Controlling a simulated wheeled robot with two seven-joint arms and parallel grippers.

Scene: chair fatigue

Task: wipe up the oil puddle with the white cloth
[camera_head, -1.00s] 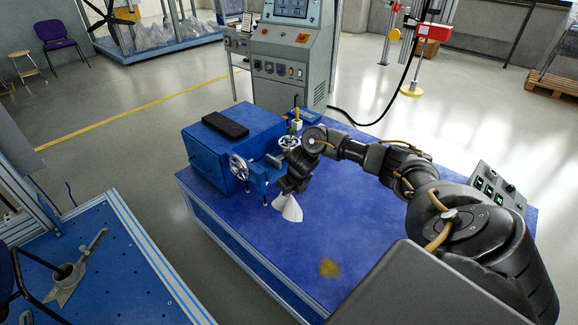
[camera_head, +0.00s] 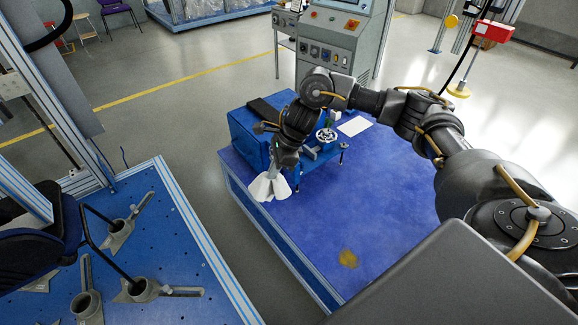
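The oil puddle (camera_head: 348,259) is a small yellow-brown patch on the blue bench top (camera_head: 400,215), near its front left edge. The white cloth (camera_head: 270,187) hangs gathered and flared from my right gripper (camera_head: 273,164), which is shut on its upper part. The cloth is up and left of the puddle in the picture, apart from it, in front of the bench's left edge. I cannot tell how high it is. The fingers are dark and partly hidden by the wrist. My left gripper is not in view.
A blue machine block (camera_head: 247,128) with a handwheel (camera_head: 326,135) stands just behind the gripper. A white sheet (camera_head: 354,126) lies at the back of the bench. A second blue table (camera_head: 185,270) with metal clamps stands left, across a floor gap. The bench around the puddle is clear.

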